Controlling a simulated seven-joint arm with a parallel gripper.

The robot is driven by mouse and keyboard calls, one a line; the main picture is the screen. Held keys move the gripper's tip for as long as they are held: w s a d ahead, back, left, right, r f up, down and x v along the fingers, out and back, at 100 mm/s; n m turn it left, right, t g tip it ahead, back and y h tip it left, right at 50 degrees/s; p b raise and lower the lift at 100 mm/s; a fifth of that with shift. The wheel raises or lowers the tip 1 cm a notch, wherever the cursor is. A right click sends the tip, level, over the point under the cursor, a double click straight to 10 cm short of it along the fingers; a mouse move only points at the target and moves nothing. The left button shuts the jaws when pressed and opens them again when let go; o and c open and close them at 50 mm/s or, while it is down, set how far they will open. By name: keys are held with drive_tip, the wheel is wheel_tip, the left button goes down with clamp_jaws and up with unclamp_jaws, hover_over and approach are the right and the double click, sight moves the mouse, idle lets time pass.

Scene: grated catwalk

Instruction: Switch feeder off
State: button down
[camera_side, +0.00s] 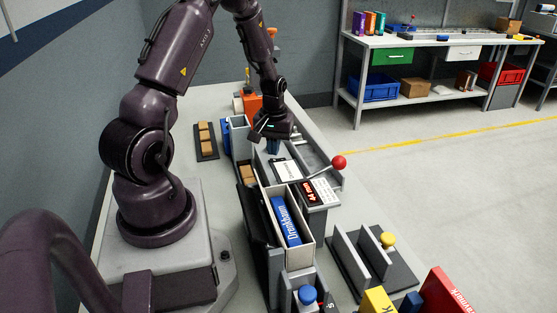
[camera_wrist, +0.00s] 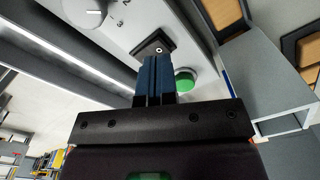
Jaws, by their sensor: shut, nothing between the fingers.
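The feeder's light grey panel (camera_wrist: 130,25) fills the upper part of the wrist view. On it is a dark square plate (camera_wrist: 155,43) with a small metal piece that looks like a switch; which way it is set cannot be told. A green button (camera_wrist: 185,80) is beside it, and a round dial (camera_wrist: 92,10) with numbers is at upper left. My gripper (camera_wrist: 154,62) is shut and empty, its blue fingertips just in front of the plate; contact cannot be told. In the side view my gripper (camera_side: 273,150) points down over the machine, and its arm hides the switch.
A lever with a red ball (camera_side: 339,162) sticks out right of my gripper. A grey bin holding a blue box (camera_side: 286,221) is nearer the camera. A yellow knob (camera_side: 387,239) and a blue knob (camera_side: 307,294) stand nearby. Brown blocks lie on a tray (camera_side: 206,155).

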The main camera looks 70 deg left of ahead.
sight(274, 161)
drive_tip(key=shift+f, duration=1.25)
idle(0.7)
drive_tip(key=shift+r, duration=3.55)
drive_tip(key=shift+s+d+f+m+g+h, duration=0.25)
drive_tip(key=shift+s+d+m+g+h, duration=0.05)
drive_tip(key=shift+s+d, duration=0.35)
drive_tip(key=s+d+r+m+t, duration=0.3)
drive_tip(key=d+r+m, duration=0.2)
drive_tip(key=d+r, duration=0.6)
drive_tip(key=s+d+r+m+t, duration=0.3)
drive_tip(key=d+r+m, duration=0.3)
drive_tip(key=d+r, duration=0.6)
drive_tip(key=shift+d, duration=1.25)
